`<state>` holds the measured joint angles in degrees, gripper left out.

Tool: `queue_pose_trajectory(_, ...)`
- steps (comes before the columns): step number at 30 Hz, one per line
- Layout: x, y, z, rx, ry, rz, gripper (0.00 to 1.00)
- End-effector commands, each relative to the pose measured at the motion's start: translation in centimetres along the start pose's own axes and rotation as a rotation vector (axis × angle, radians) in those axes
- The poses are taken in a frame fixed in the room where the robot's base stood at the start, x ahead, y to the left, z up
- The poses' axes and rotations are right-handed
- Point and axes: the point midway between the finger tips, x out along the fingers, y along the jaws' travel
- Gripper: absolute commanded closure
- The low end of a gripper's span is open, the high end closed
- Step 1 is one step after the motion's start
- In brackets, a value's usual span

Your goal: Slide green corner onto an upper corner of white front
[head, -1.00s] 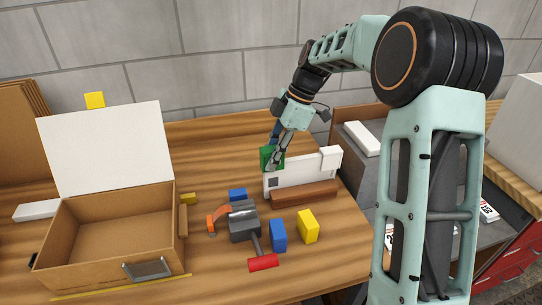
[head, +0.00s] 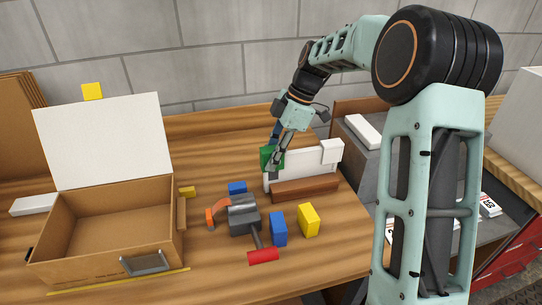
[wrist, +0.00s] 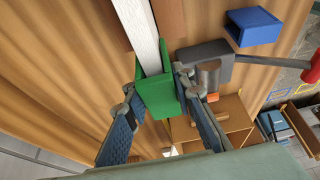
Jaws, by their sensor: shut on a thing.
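The white front (head: 305,168) is a thin panel standing upright at the brown wooden bar on the right of the table. The green corner (head: 266,157) is at its upper left corner. My gripper (head: 273,163) is shut on the green corner from above. In the wrist view the green corner (wrist: 158,98) sits between my two fingers (wrist: 156,88), and the edge of the white front (wrist: 138,28) runs into its channel. Whether it is fully seated cannot be told. A white corner piece (head: 331,151) is at the panel's upper right corner.
A hammer with a red grip (head: 263,256), blue blocks (head: 278,229) and a yellow block (head: 308,220) lie in front of the panel. An open cardboard box (head: 105,220) with a white lid stands at left. A grey bin area (head: 365,170) lies to the right.

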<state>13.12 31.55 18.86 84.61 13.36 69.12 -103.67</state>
Motion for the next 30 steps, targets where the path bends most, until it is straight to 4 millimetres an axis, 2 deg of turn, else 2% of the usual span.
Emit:
queue_pose_trajectory(13,1.15,0.0,0.47,0.0,0.0,0.0,0.96)
queue_pose_trajectory(14,1.12,0.01,0.46,0.0,0.0,0.0,0.76)
queue_pose_trajectory(19,1.04,0.0,0.43,0.0,0.0,0.0,0.57)
queue_pose_trajectory(30,0.5,0.04,0.44,0.0,0.0,0.001,0.57)
